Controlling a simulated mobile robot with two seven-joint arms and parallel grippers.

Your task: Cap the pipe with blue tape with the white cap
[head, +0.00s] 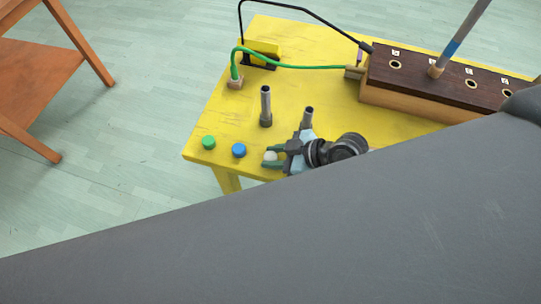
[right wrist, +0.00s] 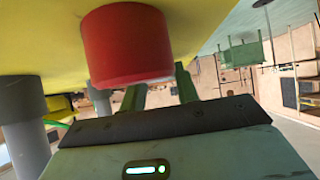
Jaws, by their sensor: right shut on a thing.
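The white cap (head: 270,157) is between the fingertips of my right gripper (head: 269,158), near the table's front edge; I cannot tell whether it touches the table. In the right wrist view, my right gripper's fingers (right wrist: 160,95) are partly covered by a red cap, and the white cap is hidden. The pipe with blue tape (head: 452,47) stands slightly tilted in a hole of the dark-topped wooden block at the back right, well away from the gripper. Its upper end is cut off by the picture's edge. My left gripper is not in view.
The red cap (right wrist: 127,45) is close to the right wrist. A green cap (head: 208,142) and blue cap (head: 239,150) lie left of the gripper on the yellow table (head: 320,88). Two short grey pipes (head: 266,105) stand behind it. Cables run to the wooden block (head: 400,98).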

